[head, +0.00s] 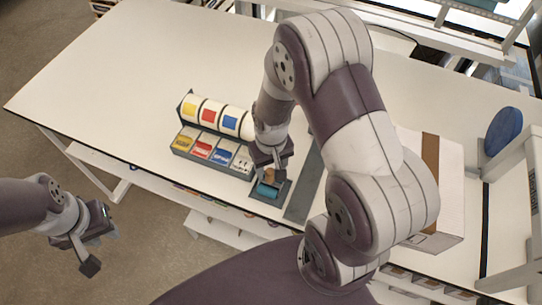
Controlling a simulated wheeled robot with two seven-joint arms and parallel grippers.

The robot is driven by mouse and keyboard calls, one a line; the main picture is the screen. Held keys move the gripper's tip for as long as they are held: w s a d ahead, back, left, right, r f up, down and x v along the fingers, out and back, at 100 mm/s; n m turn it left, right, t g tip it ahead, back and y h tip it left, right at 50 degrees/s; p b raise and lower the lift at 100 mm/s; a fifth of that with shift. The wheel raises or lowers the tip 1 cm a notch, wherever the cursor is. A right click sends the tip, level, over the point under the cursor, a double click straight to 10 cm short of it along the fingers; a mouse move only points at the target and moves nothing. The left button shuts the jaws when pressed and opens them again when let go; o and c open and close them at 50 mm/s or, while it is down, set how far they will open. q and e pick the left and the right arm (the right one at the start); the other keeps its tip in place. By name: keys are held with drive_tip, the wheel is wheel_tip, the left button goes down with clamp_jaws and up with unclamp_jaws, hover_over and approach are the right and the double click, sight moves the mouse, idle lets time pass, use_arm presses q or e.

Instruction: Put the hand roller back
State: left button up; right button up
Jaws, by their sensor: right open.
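The hand roller (267,191), with a teal-blue cylinder and a small wooden-brown handle, is at the table's front edge, at a small dark grey holder (285,190). I cannot tell whether it rests fully in the holder. My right gripper (270,174) points down right over the roller, its open fingers beside the brown handle; contact is unclear. My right arm hides part of the table behind it. My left gripper (97,248) is open and empty, off the table's front edge at the lower left.
A rack of labelled rolls and bins (212,135) stands just left of the roller. A dark grey strip (307,180) lies to its right. The white table's (120,75) left part is clear.

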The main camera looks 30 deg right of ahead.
wheel_tip(320, 180, up, 7)
drive_tip(key=b, duration=0.1)
drive_tip(key=shift+s+a+r+n+t, duration=0.6)
drive_tip(key=shift+s+a+r, duration=0.6)
drive_tip(key=shift+s, duration=0.95)
wheel_tip(320, 180, down, 5)
drive_tip(key=b, duration=0.5)
drive_tip(key=shift+f+b, duration=0.1)
drive_tip(key=shift+b, duration=0.2)
